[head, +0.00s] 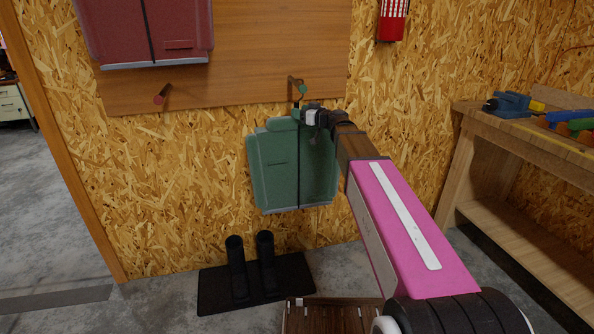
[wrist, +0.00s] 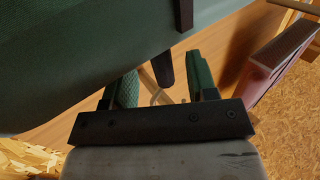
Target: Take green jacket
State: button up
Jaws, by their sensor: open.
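The green jacket (head: 275,168) hangs against the wall from a hanger hook on a wooden peg (head: 297,84), with a dark front seam and a pale lower hem. My gripper (head: 308,117) is at the jacket's top, just below the peg, and partly covers the collar and right shoulder. A thin hook shows between the fingers. I cannot tell whether the fingers touch the cloth.
Black boots (head: 251,262) stand on a dark mat (head: 212,290) below. A slatted wooden piece (head: 330,315) is at the bottom. A workbench (head: 520,135) with tools stands right.

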jog(key=x, duration=0.4)
jog(key=shift+w+a+f, duration=0.1)
jog(key=shift+a, duration=0.1)
grip_shut()
dwell(1.2)
